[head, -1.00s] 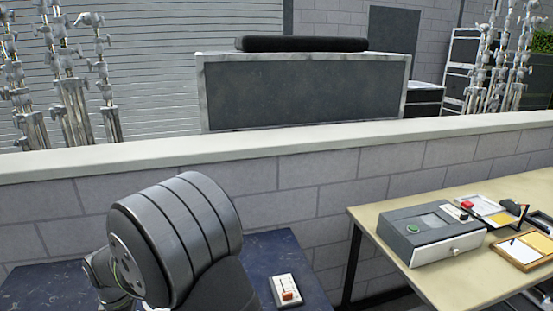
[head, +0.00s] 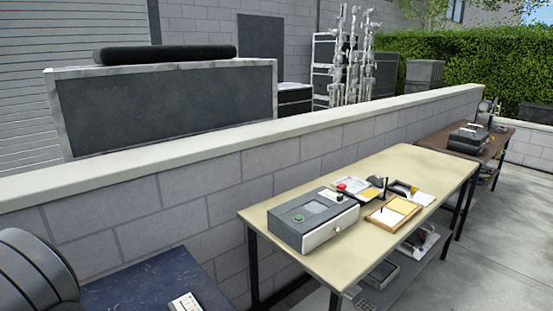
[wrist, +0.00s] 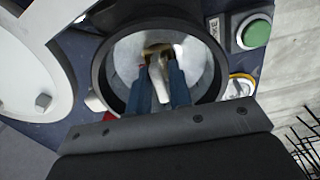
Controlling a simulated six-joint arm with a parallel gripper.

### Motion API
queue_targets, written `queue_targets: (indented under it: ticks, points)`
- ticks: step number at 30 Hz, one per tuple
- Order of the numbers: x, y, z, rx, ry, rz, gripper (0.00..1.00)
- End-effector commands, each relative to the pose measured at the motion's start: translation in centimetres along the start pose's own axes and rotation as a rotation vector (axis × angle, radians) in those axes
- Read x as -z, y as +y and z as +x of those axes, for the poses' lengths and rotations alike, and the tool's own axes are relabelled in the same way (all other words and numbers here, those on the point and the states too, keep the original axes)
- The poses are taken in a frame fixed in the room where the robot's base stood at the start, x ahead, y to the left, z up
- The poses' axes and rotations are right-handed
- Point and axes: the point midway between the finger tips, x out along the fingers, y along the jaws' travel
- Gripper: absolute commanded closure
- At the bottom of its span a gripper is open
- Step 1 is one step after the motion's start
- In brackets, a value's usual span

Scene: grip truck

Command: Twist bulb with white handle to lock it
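In the wrist view, a round housing with a black rim (wrist: 104,72) and a shiny reflective inside faces my camera. The bulb's white handle (wrist: 159,79) stands out from its middle, slightly tilted, with a brownish-gold part behind it. My gripper (wrist: 160,72) reaches into the housing with its two dark blue fingers, one on each side of the handle. The fingers look closed on the handle; their tips partly hide the bulb's base. The head view shows neither the housing nor my gripper.
A green button (wrist: 257,33) sits right of the housing. A white round part (wrist: 25,75) is at the left. In the head view, a beige table (head: 440,165) holds a grey box (head: 313,220) and trays. A block wall (head: 130,200) runs behind.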

Motion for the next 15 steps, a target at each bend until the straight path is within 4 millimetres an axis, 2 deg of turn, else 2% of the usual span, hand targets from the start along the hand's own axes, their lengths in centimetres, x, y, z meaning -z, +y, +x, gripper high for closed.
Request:
queue_targets:
  ticks: [1,2,6,15]
  points:
    - [0.00,0.00,-0.01,0.000,0.000,0.000,0.95]
    - [0.00,0.00,-0.01,0.000,0.000,0.000,1.00]
    - [0.00,0.00,-0.02,0.000,0.000,0.015,1.00]
    - [0.01,0.01,-0.03,0.000,0.000,0.203,1.00]
